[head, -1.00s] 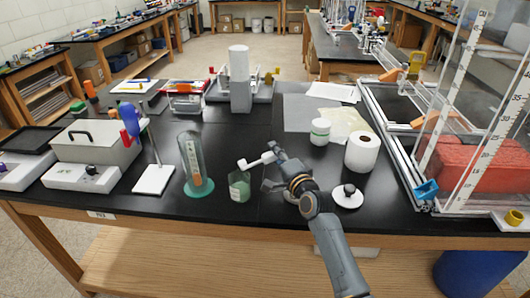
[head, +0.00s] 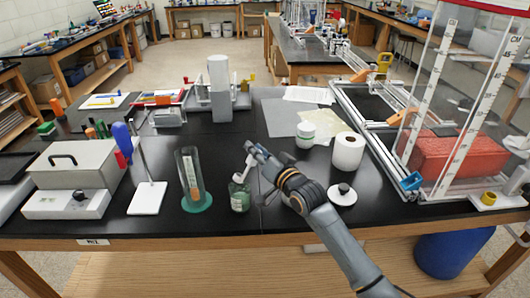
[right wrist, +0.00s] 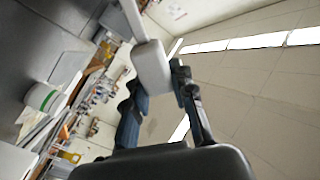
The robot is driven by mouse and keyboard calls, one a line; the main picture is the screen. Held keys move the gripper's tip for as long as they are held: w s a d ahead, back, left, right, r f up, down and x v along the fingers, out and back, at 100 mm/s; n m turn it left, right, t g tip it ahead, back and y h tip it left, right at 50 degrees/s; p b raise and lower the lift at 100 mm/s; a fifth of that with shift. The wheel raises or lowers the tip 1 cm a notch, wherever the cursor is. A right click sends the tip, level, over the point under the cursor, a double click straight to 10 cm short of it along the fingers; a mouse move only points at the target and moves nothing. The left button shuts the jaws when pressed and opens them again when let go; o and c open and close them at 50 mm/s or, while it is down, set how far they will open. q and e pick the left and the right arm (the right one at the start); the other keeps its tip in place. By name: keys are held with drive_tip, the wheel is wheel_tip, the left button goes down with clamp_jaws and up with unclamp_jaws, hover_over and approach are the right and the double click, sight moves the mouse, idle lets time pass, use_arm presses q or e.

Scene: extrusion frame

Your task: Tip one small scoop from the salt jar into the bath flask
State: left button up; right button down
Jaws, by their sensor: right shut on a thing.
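My right gripper (head: 256,150) is shut on a white scoop (head: 249,163), tilted with its lower end at the mouth of a small glass vessel (head: 240,196) with greenish contents and a pale label. Whether the scoop's end is inside the mouth is unclear. In the right wrist view the fingers (right wrist: 155,82) grip the scoop's white block (right wrist: 152,66). A white jar with a green band (head: 306,134) stands behind, right of the gripper; it also shows in the right wrist view (right wrist: 42,97). I cannot read which is the salt jar or bath flask. My left gripper is out of view.
A clear cylinder on a green base (head: 193,185) stands close left of the glass vessel. A stand with a white base (head: 148,198) is further left. A white roll (head: 348,151) and a black-knobbed white disc (head: 343,195) are right of my arm.

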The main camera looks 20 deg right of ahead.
drive_tip(key=a+n+p, duration=0.1)
drive_tip(key=a+n, duration=0.1)
drive_tip(key=s+a+r+n+p, duration=0.1)
drive_tip(key=a+n, duration=0.1)
drive_tip(key=a+r+n+p, duration=0.1)
drive_tip(key=n, duration=0.2)
drive_tip(key=shift+s+a+r+p, duration=0.2)
drive_tip(key=shift+a+p, duration=0.2)
use_arm(q)
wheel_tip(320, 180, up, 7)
drive_tip(key=p, duration=0.3)
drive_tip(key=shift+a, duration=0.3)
use_arm(e)
drive_tip(key=shift+d+r, duration=0.2)
drive_tip(key=shift+r, duration=1.55)
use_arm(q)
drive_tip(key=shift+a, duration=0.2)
use_arm(e)
drive_tip(key=shift+f, duration=0.1)
